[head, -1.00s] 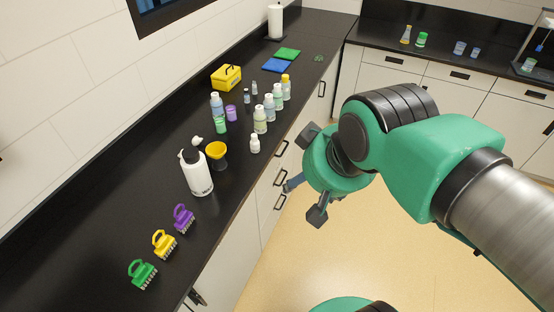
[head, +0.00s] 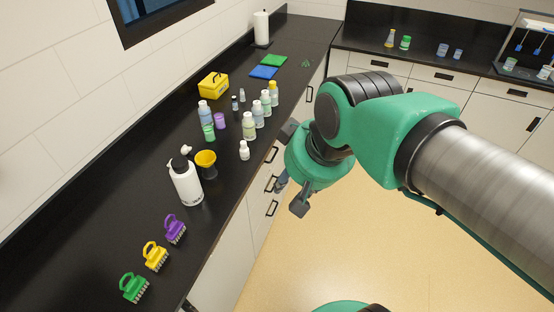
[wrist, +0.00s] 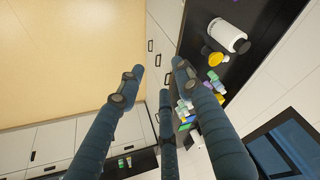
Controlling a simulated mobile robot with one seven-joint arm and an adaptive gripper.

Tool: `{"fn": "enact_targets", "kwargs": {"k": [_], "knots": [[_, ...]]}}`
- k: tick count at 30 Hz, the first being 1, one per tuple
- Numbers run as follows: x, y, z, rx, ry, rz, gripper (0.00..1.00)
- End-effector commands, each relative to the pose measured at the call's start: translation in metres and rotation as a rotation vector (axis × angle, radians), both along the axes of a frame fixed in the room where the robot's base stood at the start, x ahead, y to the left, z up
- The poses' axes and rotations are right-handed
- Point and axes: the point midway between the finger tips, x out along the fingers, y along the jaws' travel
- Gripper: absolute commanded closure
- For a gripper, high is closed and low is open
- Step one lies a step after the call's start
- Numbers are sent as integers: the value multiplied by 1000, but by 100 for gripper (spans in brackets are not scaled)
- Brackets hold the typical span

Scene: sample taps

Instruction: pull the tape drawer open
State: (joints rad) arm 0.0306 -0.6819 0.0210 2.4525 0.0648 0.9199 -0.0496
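A stack of white drawers (head: 257,205) with black bar handles is set in the cabinet front under the left counter. I cannot tell which one is the tape drawer; no label is readable. The drawers look closed. My gripper (head: 283,180) is in front of this stack in the head view, close in the picture to the middle and lower handles (head: 272,208). In the wrist view my gripper (wrist: 158,80) has its three dark blue fingers spread, with nothing between them. The drawer fronts (wrist: 160,32) and black handles (wrist: 150,46) show beyond the fingertips. No finger clearly touches a handle.
Another counter with drawers closes the back. The tan floor (head: 380,240) is clear.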

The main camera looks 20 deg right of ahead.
Motion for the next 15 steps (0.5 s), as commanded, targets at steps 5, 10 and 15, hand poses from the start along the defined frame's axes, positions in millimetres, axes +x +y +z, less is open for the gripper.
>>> {"fn": "enact_targets", "kwargs": {"k": [5, 10, 15], "knots": [[27, 3, -7, 62, 74, -4, 65], [57, 6, -15, 135, 141, -4, 65], [89, 7, -25, 215, 200, -7, 65]]}}
